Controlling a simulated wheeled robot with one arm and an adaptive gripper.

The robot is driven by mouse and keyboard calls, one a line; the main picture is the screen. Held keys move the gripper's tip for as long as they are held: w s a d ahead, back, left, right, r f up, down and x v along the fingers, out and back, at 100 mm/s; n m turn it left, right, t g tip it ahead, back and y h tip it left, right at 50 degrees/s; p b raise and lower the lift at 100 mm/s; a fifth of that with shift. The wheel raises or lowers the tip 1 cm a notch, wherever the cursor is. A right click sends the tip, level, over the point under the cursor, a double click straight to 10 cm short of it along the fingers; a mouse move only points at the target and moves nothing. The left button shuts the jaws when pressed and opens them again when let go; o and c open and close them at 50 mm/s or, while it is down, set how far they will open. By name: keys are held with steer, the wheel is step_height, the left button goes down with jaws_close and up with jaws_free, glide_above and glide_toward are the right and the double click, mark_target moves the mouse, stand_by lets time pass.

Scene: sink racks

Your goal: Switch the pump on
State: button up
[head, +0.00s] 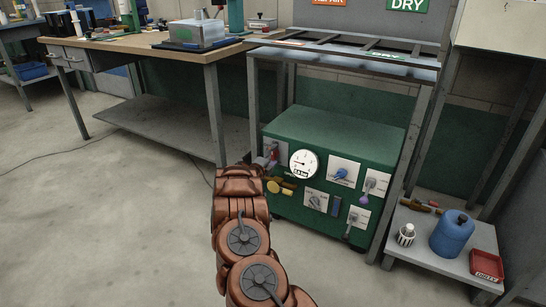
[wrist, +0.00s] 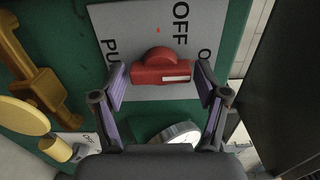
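The pump switch is a red knob (wrist: 160,72) with a white mark on the right half of its bar. It sits on a grey plate (wrist: 135,35) showing "OFF", part of "PU" and an "O"; the rest of the lettering is cut off or covered. My gripper (wrist: 160,80) is open, with one purple-padded finger on each side of the knob and small gaps showing. In the head view the red knob (head: 274,150) shows at the upper left of the green pump unit's front (head: 335,125), partly hidden by my arm.
A pressure gauge (head: 303,163) is close to the switch and shows under the gripper in the wrist view (wrist: 178,134). A brass valve (head: 280,187) is below. Blue and grey knobs are to the right. A workbench (head: 150,42) stands left; a low shelf with a blue can (head: 452,235) stands right.

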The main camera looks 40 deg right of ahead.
steer(key=shift+o, duration=0.5)
steer(key=shift+a, duration=0.1)
steer(key=v, duration=1.2)
